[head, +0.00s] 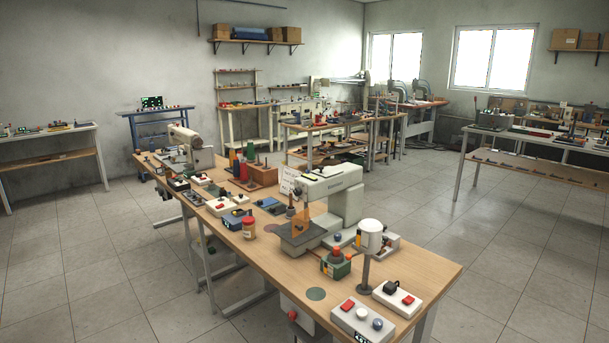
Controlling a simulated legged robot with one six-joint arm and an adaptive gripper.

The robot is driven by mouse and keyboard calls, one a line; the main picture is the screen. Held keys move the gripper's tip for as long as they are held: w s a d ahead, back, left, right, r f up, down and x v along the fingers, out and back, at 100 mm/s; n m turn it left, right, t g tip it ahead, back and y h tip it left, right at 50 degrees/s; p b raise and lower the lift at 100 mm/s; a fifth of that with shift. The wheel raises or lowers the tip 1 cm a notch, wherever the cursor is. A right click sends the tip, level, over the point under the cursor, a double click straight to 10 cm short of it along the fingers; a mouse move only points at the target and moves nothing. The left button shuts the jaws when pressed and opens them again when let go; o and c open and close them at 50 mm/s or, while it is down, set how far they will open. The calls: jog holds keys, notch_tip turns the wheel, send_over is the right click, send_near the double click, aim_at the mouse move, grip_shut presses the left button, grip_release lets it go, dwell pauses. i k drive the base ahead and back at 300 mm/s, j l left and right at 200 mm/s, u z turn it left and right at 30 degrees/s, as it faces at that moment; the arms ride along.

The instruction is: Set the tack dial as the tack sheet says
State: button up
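A long wooden workbench (425,270) with a cream sewing machine (345,190) runs through the middle of the head view. A small white sheet (288,180) with faint marks stands behind the machine; its writing is too small to read, and I cannot tell whether it is the tack sheet. My gripper is not in view.
A red-lidded jar (248,228) stands farther left. Tiled floor (100,280) is open left and right.

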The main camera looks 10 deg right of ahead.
aim_at(297, 192)
jog(key=i+j+z, duration=0.25)
jog(key=i+j, duration=0.3)
jog(key=i+j+z, duration=0.2)
jog(key=i+j, duration=0.3)
jog(key=j, duration=0.15)
jog(key=i+j+u, duration=0.2)
jog(key=i+j, duration=0.1)
jog(key=j, duration=0.05)
